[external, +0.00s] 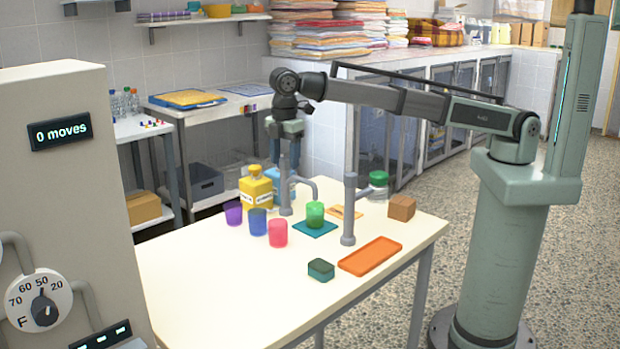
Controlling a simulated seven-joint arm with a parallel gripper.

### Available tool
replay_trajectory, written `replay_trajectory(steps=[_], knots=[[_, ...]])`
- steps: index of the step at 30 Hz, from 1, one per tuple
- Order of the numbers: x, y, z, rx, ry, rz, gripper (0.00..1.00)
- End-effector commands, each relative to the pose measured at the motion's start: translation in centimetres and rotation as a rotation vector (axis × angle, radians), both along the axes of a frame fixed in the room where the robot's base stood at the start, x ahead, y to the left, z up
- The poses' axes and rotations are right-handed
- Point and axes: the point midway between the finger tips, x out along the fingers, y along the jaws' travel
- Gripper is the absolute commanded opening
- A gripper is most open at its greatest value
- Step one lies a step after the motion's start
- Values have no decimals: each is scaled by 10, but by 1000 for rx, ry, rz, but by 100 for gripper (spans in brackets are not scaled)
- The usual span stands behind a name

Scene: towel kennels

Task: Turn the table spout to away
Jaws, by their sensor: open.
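A grey spout (303,181) on an upright post (286,195) stands on the cream table (210,290). Its curved arm points right, and its end is above or just behind a green cup (315,210) on a teal mat (315,229). My gripper (282,157) points down over the table at the top of the spout's post. It is open, its fingers seem to lie either side of the post, and I cannot tell whether they touch it.
Purple (233,213), blue (257,222) and pink (278,233) cups stand left of the spout. Yellow (256,190) and blue bottles are behind. An orange tray (371,256), dark green block (321,270), brown box (401,207) and green-lidded jar (378,184) are nearby. The table's front left is clear.

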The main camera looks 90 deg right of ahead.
Motion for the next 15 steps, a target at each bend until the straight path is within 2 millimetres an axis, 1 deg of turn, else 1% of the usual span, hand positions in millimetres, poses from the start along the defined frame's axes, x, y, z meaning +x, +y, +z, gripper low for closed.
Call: replay_trajectory(steps=[3,11,12,15], knots=[[0,0,-5,0,0,0,59],[0,0,-5,0,0,0,59],[0,0,-5,0,0,0,58],[0,0,-5,0,0,0,48]])
